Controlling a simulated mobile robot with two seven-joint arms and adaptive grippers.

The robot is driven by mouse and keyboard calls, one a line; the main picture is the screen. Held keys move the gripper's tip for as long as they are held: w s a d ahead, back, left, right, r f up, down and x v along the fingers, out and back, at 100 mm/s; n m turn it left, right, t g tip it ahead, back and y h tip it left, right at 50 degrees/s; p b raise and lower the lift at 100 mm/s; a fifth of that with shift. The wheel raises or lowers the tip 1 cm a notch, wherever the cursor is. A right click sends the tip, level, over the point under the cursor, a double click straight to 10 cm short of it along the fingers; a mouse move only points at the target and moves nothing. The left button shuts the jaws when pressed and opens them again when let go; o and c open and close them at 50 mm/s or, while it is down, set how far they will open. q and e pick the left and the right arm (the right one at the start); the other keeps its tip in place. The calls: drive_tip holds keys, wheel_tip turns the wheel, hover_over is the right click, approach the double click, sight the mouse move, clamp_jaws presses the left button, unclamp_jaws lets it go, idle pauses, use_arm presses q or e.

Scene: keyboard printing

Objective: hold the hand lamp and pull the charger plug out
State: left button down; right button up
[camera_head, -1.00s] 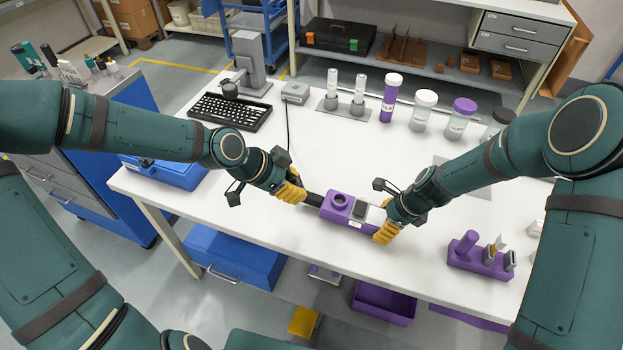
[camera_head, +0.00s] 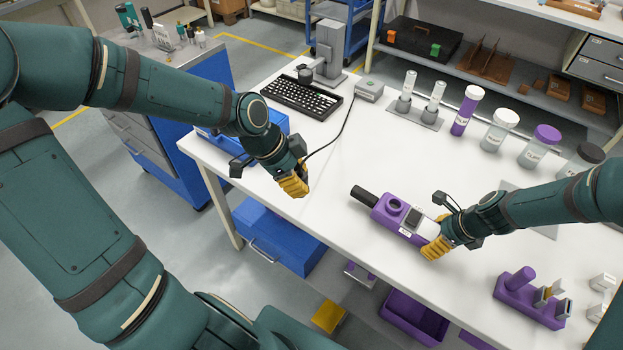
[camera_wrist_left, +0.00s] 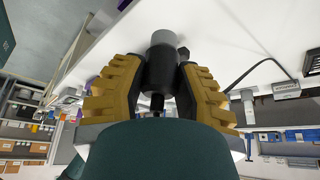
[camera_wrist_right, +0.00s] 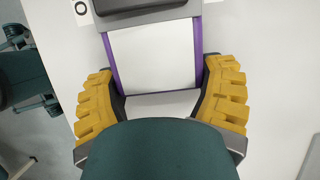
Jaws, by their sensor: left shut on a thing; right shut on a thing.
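A black cable (camera_head: 333,138) runs from my left gripper to a small grey box (camera_head: 369,91) beside the keyboard (camera_head: 301,97). Capped bottles stand along the back. A purple holder (camera_head: 530,301) stands front right. Bare white table (camera_head: 320,225) lies between my grippers.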

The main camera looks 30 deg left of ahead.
use_arm(q)
drive_tip(key=shift+s+a+r+y, duration=0.25)
drive_tip(key=shift+s+a+y, duration=0.05)
drive_tip(key=shift+a+y, duration=0.15)
use_arm(e)
drive_tip(key=o, duration=1.2)
drive_tip(key=v, duration=1.2)
drive_tip(key=shift+r, duration=0.1)
drive_tip(key=shift+a, duration=0.1)
